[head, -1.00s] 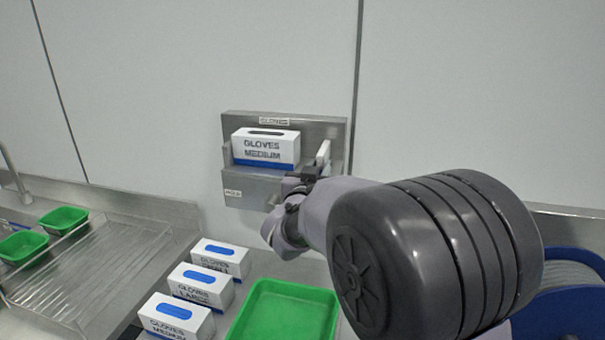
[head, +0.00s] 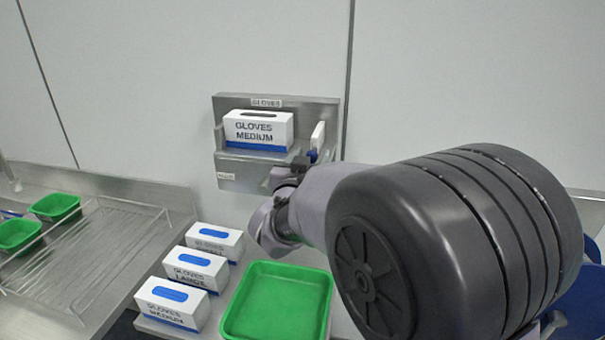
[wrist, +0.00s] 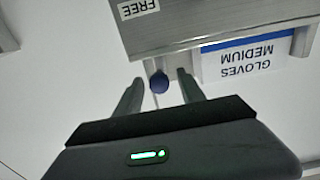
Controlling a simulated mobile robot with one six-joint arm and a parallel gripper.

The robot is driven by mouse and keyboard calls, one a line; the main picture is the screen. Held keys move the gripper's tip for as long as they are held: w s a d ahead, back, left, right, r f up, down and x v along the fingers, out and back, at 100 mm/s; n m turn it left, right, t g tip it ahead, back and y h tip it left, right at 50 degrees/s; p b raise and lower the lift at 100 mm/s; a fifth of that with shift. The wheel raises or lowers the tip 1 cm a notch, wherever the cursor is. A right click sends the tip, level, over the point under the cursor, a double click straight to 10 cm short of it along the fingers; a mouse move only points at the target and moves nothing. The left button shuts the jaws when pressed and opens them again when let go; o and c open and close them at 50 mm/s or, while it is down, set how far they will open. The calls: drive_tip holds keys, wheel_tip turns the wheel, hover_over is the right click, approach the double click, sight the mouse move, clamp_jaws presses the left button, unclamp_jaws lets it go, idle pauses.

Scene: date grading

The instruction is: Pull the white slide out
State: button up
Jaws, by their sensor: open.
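The white slide (head: 318,136) stands upright at the right end of the steel glove holder (head: 240,180) on the wall. A blue knob (head: 312,154) shows low on it, partly behind my gripper (head: 299,163). In the wrist view the round dark-blue knob (wrist: 159,84) sits between the two open fingertips of my gripper (wrist: 160,77), with a gap on both sides. A pale strip of the slide (wrist: 151,66) shows behind the knob; the rest is hidden.
A GLOVES MEDIUM box (head: 258,128) sits in the holder beside the slide. A FREE label (wrist: 138,9) is on the holder. Below are a green tray (head: 228,318) and several glove boxes (head: 196,270). A wire rack (head: 90,250) is at left.

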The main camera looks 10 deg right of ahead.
drive_tip(key=p+v, duration=0.1)
drive_tip(key=v, duration=1.3)
drive_tip(key=shift+w+d, duration=0.1)
drive_tip(key=shift+w, duration=0.05)
drive_tip(key=s+a+f+n+g+y, duration=0.25)
drive_tip(key=s+a+g+y, duration=0.2)
drive_tip(key=s+y, duration=0.45)
drive_tip(key=s+d+f+g, duration=0.1)
drive_tip(key=s+f+g, duration=0.1)
drive_tip(key=s, duration=0.5)
drive_tip(key=s+d+f+m+g+y, duration=0.1)
drive_tip(key=s+f+g, duration=0.2)
drive_tip(key=s+f, duration=0.2)
drive_tip(key=s, duration=0.3)
drive_tip(key=shift+s+d+f+g+b, duration=0.3)
drive_tip(key=shift+d+g+b, duration=0.05)
drive_tip(key=shift+b, duration=0.05)
